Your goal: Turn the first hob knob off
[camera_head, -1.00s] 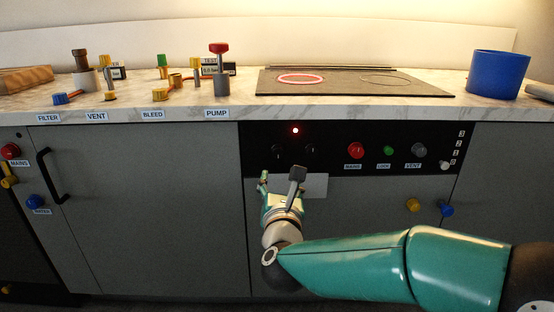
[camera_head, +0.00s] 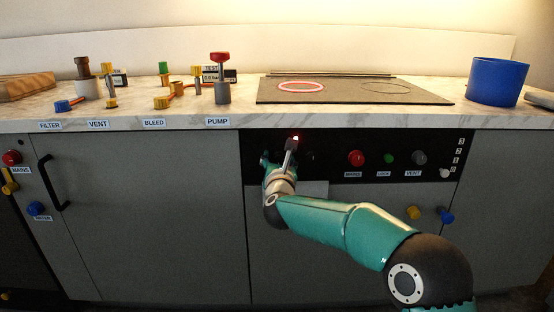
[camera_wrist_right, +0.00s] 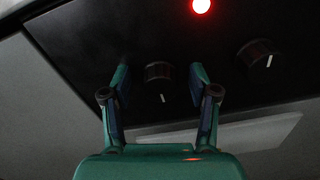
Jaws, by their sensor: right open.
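The first hob knob (camera_wrist_right: 160,82) is black with a white pointer mark, on the black control panel. In the right wrist view it sits between the spread fingers of my right gripper (camera_wrist_right: 158,95), which is open; I cannot tell whether the fingers touch it. In the head view my right gripper (camera_head: 277,155) is at the panel's left part and hides this knob. The second hob knob (camera_wrist_right: 260,57) is to the right of the fingers in the wrist view. A red indicator light (camera_wrist_right: 201,6) glows above and between the knobs. My left gripper is not in view.
The black panel also carries a red knob (camera_head: 355,158), a green button (camera_head: 389,158) and a grey vent knob (camera_head: 419,157). The hob (camera_head: 350,93) has its left ring (camera_head: 300,87) glowing red. A blue pot (camera_head: 497,81) stands at the counter's right.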

